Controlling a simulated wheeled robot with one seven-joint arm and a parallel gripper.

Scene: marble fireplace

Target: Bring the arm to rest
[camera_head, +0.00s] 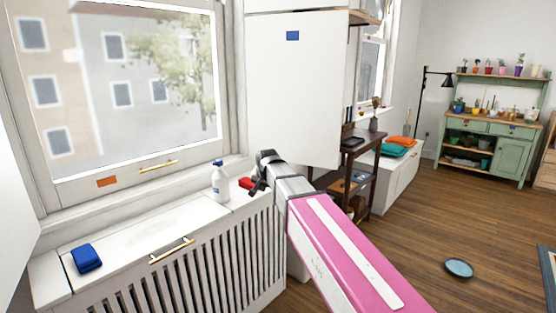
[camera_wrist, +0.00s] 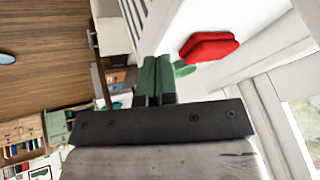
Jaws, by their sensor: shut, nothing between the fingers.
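My arm reaches from the lower right of the head view, and my gripper (camera_head: 258,187) is at its far end, over the right end of the white sill (camera_head: 140,232). In the wrist view my gripper (camera_wrist: 156,62) shows two green fingers side by side, shut with nothing between them. A red item (camera_head: 246,183) lies on the sill just beside the gripper in the head view. The red item (camera_wrist: 209,46) also shows in the wrist view, to the right of the fingers and apart from them.
A white spray bottle (camera_head: 220,182) stands on the sill left of the gripper. A blue cloth-like item (camera_head: 87,258) lies at the sill's left. A dark side table (camera_head: 362,155) stands beyond my arm. A round dish (camera_head: 459,268) lies on otherwise open wooden floor at right.

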